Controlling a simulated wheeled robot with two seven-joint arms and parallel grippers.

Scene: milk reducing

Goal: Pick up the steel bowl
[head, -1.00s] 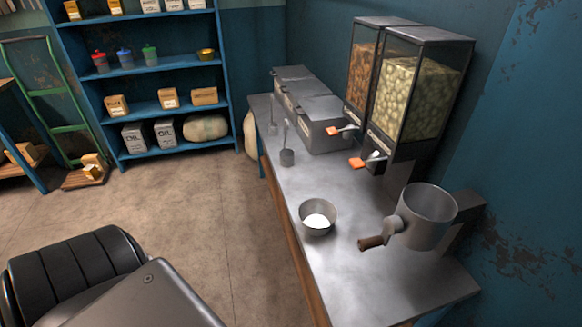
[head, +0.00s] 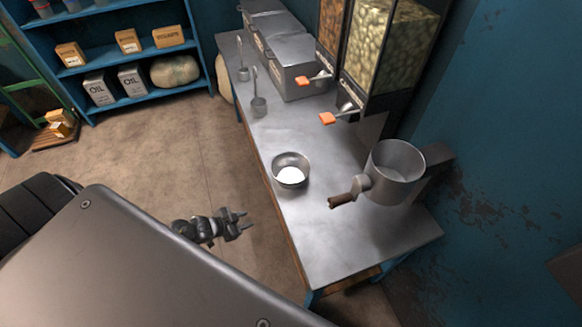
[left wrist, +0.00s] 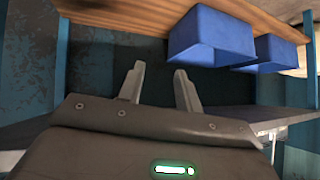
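The steel bowl (head: 291,171) stands upright on the metal table (head: 330,245), near its left edge, with something white inside. My left gripper (head: 243,219) is left of the table in the head view, lower left of the bowl and apart from it. Its two fingers are spread with nothing between them. The left wrist view also shows the open fingers (left wrist: 160,88), with no bowl in sight there. My right gripper is in neither view.
A grey pot with a wooden-handled crank (head: 395,170) stands right of the bowl. Dispensers with orange handles (head: 385,50) and lidded metal boxes (head: 285,60) line the wall. Blue bins (left wrist: 212,38) show in the left wrist view. Open floor lies left of the table.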

